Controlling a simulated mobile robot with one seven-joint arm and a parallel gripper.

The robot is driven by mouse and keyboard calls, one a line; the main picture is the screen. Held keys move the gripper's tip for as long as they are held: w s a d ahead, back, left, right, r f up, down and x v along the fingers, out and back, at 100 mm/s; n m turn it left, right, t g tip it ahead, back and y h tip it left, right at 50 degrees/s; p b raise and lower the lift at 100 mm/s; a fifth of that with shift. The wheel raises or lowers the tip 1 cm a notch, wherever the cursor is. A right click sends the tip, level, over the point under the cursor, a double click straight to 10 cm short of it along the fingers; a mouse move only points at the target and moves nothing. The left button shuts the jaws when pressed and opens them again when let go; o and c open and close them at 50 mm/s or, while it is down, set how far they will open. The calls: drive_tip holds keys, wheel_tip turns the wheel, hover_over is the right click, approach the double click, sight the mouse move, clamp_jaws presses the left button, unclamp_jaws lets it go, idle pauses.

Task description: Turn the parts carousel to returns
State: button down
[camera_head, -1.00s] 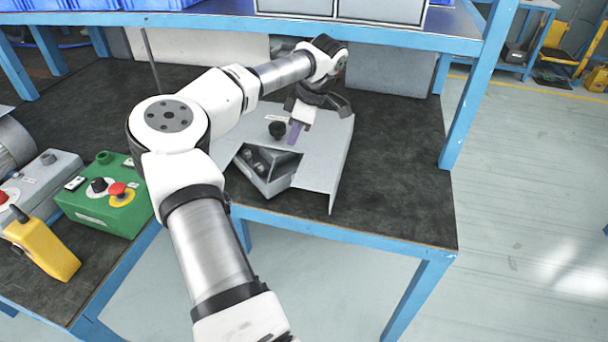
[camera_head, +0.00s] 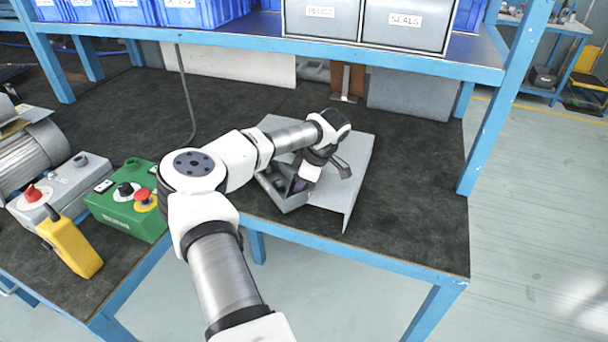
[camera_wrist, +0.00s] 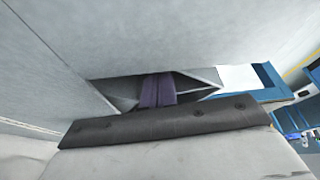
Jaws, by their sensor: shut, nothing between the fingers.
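The parts carousel shows as a grey sheet-metal cover (camera_head: 352,165) on the bench, with a wedge-shaped open bin (camera_head: 290,203) at its front left. My gripper (camera_head: 298,186) is shut and empty, its purple fingers at this bin. In the wrist view the fingers (camera_wrist: 157,92) reach down in front of the wedge opening, below the cover's flat underside or face (camera_wrist: 150,35). I cannot tell whether they touch the bin wall. My arm hides the black knob on the cover and any label beside it.
A green control box (camera_head: 125,212) with a red button, a grey box (camera_head: 60,195) and a yellow pendant (camera_head: 72,248) stand at the left. A blue shelf (camera_head: 270,40) with blue and grey bins crosses above. The dark bench top right of the carousel is clear.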

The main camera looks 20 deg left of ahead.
sight(273, 183)
drive_tip(key=shift+s+a+m, duration=0.2)
drive_tip(key=shift+a+m, duration=0.25)
drive_tip(key=shift+m, duration=0.05)
idle(0.7)
drive_tip(key=shift+s+a+f+m+t, duration=0.1)
drive_tip(key=shift+s+a+m+t, duration=0.05)
drive_tip(key=shift+a+m+t, duration=0.45)
drive_tip(key=shift+a+m+t+b, duration=0.5)
drive_tip(key=shift+a+m, duration=1)
drive_tip(key=shift+m, duration=0.3)
drive_tip(key=shift+w+a+m+t+h, duration=0.15)
drive_tip(key=shift+a+m+t, duration=0.05)
drive_tip(key=shift+a+m, duration=0.35)
drive_tip(key=shift+w+a+m+t+h, duration=0.2)
drive_tip(key=shift+a+m, duration=0.25)
drive_tip(key=shift+m, duration=0.2)
drive_tip(key=shift+w+a+m+t+h, duration=0.1)
drive_tip(key=shift+a+m+t+h, duration=0.1)
drive_tip(key=shift+a+m, duration=0.35)
drive_tip(key=shift+w+a, duration=0.25)
drive_tip(key=shift+a, duration=0.15)
drive_tip(key=shift+w+a, duration=0.1)
drive_tip(key=shift+a, duration=0.05)
